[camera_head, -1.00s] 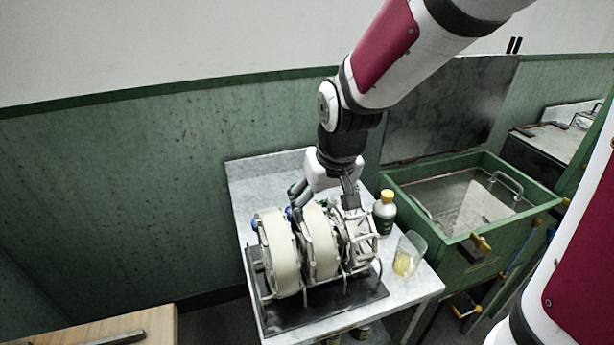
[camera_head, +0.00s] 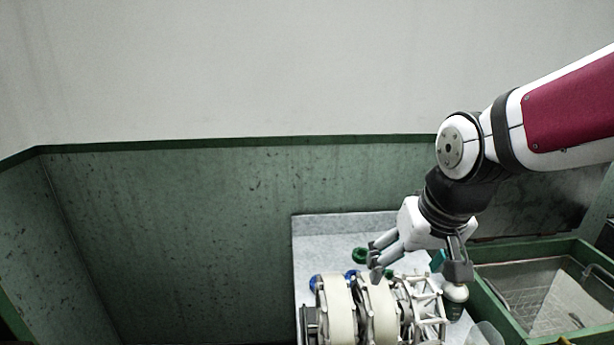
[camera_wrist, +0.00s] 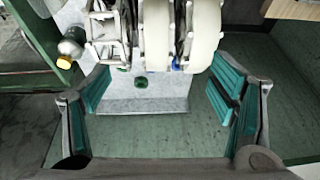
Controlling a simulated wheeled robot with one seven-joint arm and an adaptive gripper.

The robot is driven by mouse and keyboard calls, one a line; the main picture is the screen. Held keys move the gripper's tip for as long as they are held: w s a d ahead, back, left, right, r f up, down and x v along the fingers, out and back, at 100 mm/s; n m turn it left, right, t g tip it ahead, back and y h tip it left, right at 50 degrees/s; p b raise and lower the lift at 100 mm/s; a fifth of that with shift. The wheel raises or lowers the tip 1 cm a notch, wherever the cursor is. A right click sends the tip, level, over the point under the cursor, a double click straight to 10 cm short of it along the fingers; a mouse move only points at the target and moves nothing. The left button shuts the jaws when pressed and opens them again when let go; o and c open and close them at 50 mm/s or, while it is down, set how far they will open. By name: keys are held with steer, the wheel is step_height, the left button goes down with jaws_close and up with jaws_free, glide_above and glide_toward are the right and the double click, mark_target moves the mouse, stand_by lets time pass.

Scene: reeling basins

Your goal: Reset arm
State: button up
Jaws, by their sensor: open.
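My gripper (camera_head: 418,272) is open and empty in the head view, above the back part of a light grey table (camera_head: 345,228) and behind and above a reel rack. The rack bears two cream reels (camera_head: 338,308) and an open-framed metal reel (camera_head: 422,308). In the wrist view my gripper (camera_wrist: 165,98) shows two teal-padded fingers spread wide. The reels (camera_wrist: 157,32) are at the top of that view, beyond the fingertips, and nothing is between the pads.
A bottle (camera_head: 454,298) stands right of the reels, close to one finger in the picture; its yellow cap shows in the wrist view (camera_wrist: 64,62). A clear cup (camera_head: 485,336) is partly cut off. A green basin (camera_head: 545,250) is at right. A green ring (camera_head: 360,255) lies on the table.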

steer(key=s+r+t, duration=0.1)
steer(key=s+r, duration=0.5)
steer(key=s, duration=0.6)
steer(key=shift+s+t, duration=0.15)
steer(key=shift+t, duration=0.15)
